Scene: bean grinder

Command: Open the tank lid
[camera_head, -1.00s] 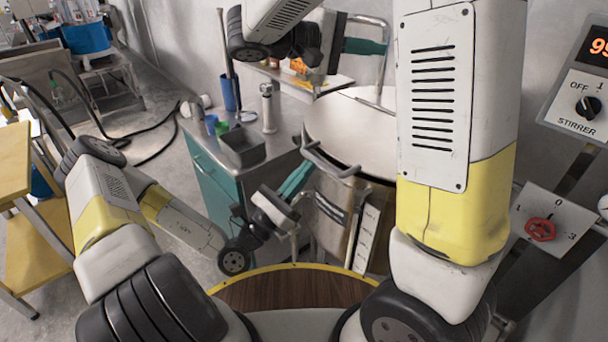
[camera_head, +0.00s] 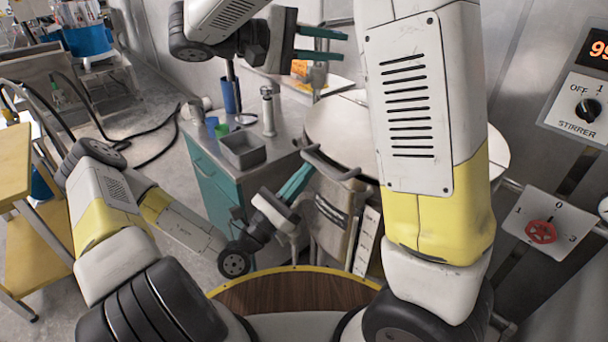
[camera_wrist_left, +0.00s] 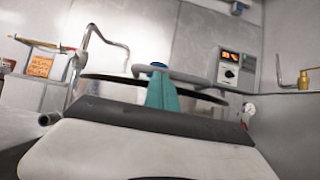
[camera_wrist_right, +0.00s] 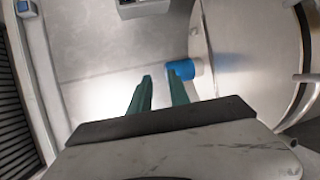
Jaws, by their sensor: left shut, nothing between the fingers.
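The round pale tank lid (camera_head: 338,122) lies flat on top of the tank, partly hidden behind my right arm. A grey bar handle (camera_head: 330,164) runs along its near edge. My left gripper (camera_head: 301,176) is shut and empty, its teal fingers close to the left end of this handle. In the left wrist view the shut fingers (camera_wrist_left: 162,90) stand in front of the handle bar (camera_wrist_left: 195,77); I cannot tell whether they touch. My right gripper (camera_head: 342,45) is open and empty, high behind the lid. Its spread fingers show in the right wrist view (camera_wrist_right: 160,85).
A metal counter with a sink (camera_head: 243,150) and teal cabinet (camera_head: 210,185) stands left of the tank. A blue cup (camera_head: 228,95) stands on it. A yellow cart (camera_head: 15,165) is at the far left.

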